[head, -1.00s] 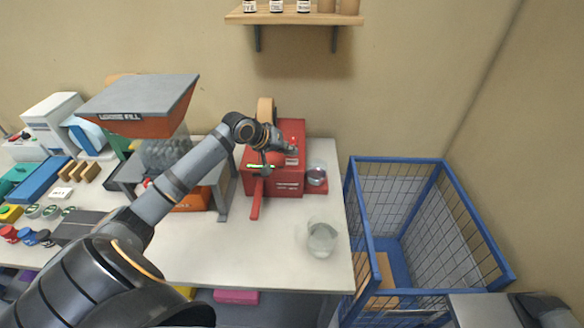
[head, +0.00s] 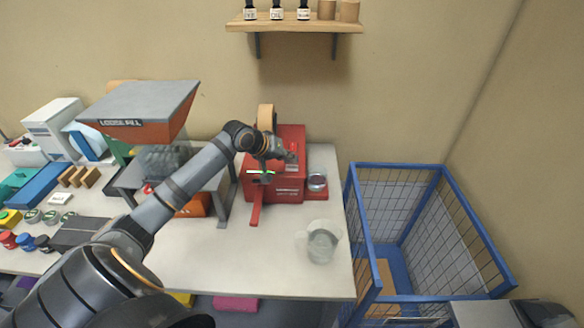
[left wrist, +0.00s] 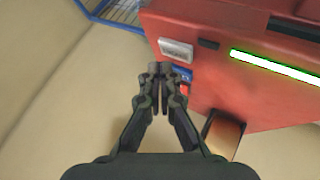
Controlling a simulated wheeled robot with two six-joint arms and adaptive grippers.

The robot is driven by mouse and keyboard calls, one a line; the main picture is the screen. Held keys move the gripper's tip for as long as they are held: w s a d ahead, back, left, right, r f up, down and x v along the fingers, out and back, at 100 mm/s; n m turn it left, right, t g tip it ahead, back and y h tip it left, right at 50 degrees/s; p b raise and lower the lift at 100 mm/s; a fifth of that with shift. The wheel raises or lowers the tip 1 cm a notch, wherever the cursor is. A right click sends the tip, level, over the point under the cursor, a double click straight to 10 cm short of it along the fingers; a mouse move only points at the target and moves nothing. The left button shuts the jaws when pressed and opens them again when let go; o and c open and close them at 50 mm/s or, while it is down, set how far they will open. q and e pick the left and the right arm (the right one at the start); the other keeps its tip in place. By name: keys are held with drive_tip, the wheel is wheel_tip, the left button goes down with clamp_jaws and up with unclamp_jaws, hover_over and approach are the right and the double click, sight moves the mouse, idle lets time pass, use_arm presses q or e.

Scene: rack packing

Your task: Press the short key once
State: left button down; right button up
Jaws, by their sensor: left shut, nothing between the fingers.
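The red machine (head: 290,188) stands at the back right of the bench, with a lit green-white display strip (left wrist: 275,66). In the left wrist view its face carries a grey labelled key (left wrist: 175,50), a blue key (left wrist: 185,74) and a small red key (left wrist: 184,90). The fingertips partly cover the blue and red keys. I cannot tell from the marks which is the short key. My left gripper (left wrist: 160,69) is shut and empty, its tips at or just over the keys' left ends. Contact cannot be told. It also shows above the machine in the head view (head: 289,156). My right gripper is not in view.
A brown tape roll (left wrist: 224,136) sits at the machine's side, and a red lever (head: 256,208) sticks out in front. The hopper (head: 145,105) is left; a blue wire cage (head: 378,255) is right.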

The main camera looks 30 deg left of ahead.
sight(290, 168)
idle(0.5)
use_arm(q)
drive_tip(key=shift+f, duration=0.4)
drive_tip(key=shift+f, duration=0.4)
idle(0.6)
drive_tip(key=shift+p, duration=0.3)
drive_tip(key=shift+r+p, duration=0.8)
drive_tip(key=shift+p, duration=0.25)
wheel_tip(290, 168, up, 5)
drive_tip(key=p, duration=0.6)
drive_tip(key=shift+r, duration=0.15)
